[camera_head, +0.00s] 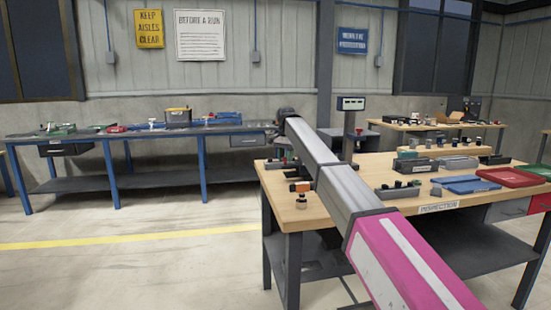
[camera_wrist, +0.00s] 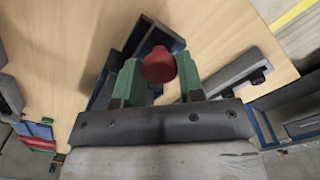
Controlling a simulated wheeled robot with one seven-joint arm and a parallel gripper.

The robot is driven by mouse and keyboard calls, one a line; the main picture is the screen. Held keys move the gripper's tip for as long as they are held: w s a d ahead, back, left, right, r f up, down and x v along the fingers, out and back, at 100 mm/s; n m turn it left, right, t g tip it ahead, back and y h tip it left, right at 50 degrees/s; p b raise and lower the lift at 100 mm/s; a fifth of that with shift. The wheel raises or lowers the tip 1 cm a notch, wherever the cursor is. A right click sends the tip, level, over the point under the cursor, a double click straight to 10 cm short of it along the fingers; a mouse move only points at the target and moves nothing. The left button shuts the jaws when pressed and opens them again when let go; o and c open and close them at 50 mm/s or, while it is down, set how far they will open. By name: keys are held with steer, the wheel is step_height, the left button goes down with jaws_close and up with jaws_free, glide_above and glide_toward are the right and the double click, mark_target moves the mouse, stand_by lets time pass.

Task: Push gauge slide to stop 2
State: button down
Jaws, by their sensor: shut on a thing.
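In the wrist view, a round red knob (camera_wrist: 160,66) sits between the green fingers of my gripper (camera_wrist: 160,78). The fingers are shut on it, one at each side. Below and behind the knob is a dark blue-grey fixture (camera_wrist: 122,52) on the wooden bench, which looks like the gauge. My gripper and fingers hide much of it. I cannot read any stop marks or tell where the slide stands along its travel. In the head view my arm crosses the inspection bench, and I cannot make out the gripper or the knob.
A grey bar-like fixture (camera_wrist: 240,68) with a black knob lies to the right in the wrist view. In the head view the inspection bench (camera_head: 335,212) also carries small fixtures, a blue tray (camera_head: 466,184) and a red tray (camera_head: 511,177). A long blue-legged bench (camera_head: 118,178) stands at left.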

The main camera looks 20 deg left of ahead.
steer(key=w+d, duration=0.3)
steer(key=d, duration=0.2)
steer(key=w+d, duration=0.7)
steer(key=d, duration=0.2)
steer(key=shift+w+d, duration=0.35)
steer(key=shift+w, duration=0.05)
steer(key=c, duration=0.7)
jaws_free()
steer(key=shift+c, duration=0.2)
step_height(320, 180, up, 11)
steer(key=shift+f, duration=0.1)
